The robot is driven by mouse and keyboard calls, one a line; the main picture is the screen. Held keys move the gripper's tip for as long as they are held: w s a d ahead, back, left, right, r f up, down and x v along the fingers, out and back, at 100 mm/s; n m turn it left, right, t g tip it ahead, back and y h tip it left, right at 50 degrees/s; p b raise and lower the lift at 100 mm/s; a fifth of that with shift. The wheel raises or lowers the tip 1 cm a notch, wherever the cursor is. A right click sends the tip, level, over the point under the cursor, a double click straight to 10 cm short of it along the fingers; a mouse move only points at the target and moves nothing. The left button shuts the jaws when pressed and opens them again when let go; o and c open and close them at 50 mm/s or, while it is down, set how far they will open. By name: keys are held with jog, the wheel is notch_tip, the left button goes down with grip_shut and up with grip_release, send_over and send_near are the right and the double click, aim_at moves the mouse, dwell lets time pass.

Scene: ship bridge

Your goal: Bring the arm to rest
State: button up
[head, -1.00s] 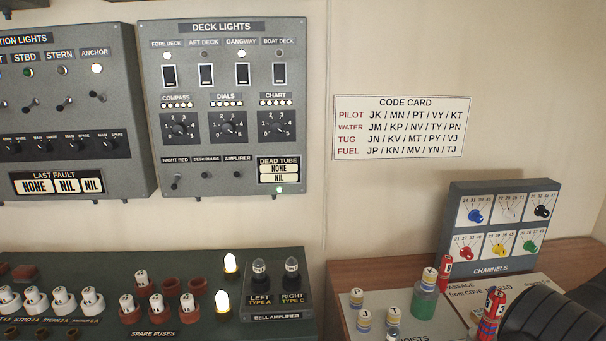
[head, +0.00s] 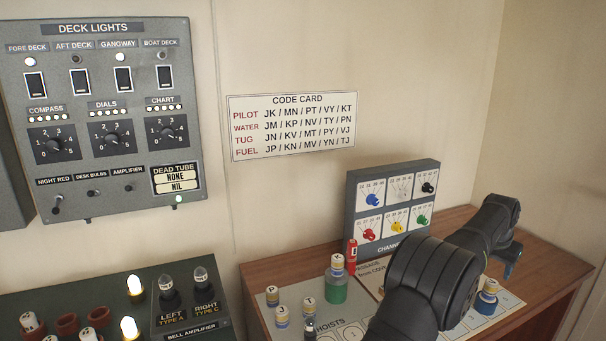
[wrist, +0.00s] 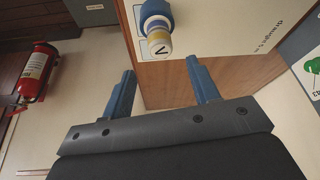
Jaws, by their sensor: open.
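My gripper (wrist: 161,66) is open, with its two blue fingers spread apart and nothing between them in the wrist view. A blue-based peg (wrist: 157,30) with a white, lettered top stands on a pale panel beyond the fingers, apart from them. In the head view my dark arm reaches over the right-hand desk (head: 262,285).
A green-based peg (head: 336,285), a red cylinder (head: 350,253) and several smaller pegs stand left of my arm. The channels box (head: 352,200) stands behind it. The code card (head: 291,125) is on the wall. A fire extinguisher (wrist: 38,72) shows in the wrist view.

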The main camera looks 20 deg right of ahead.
aim_at(492, 282)
jog(key=x, duration=0.9)
jog(key=shift+d+f, duration=0.1)
jog(key=shift+d, duration=0.05)
notch_tip(492, 282, up, 4)
jog(key=shift+f, duration=0.1)
jog(key=s+a+r, duration=0.3)
jog(key=s+r, duration=0.5)
jog(key=s, duration=0.3)
jog(key=w+a+m+g, duration=0.1)
jog(key=w+a, duration=0.2)
jog(key=a, duration=0.7)
jog(key=w+a+m, duration=0.1)
jog(key=w+a, duration=0.1)
jog(key=a, duration=0.8)
jog(key=s+a+f+m, duration=0.1)
jog(key=s+a+f, duration=0.1)
jog(key=a, duration=0.9)
jog(key=s+a+f, duration=0.2)
jog(key=a, duration=0.9)
jog(key=shift+a+m, duration=0.4)
jog(key=shift+f, duration=0.1)
